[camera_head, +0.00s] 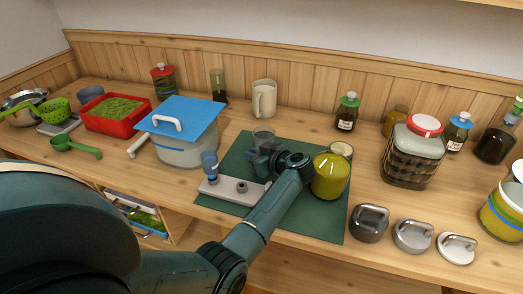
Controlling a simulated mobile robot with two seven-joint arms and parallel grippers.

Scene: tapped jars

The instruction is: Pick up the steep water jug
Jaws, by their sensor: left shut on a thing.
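A cream jug with a handle (266,97) stands upright against the back panelling, apart from the gripper. No label shows which one is the steep water jug. My right gripper is not in view.
A yellow-green jar (330,177) stands close to the right of my wrist. A blue-lidded pot (185,150) is left; a red-lidded jar (415,158) and several metal weights (412,236) are right.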

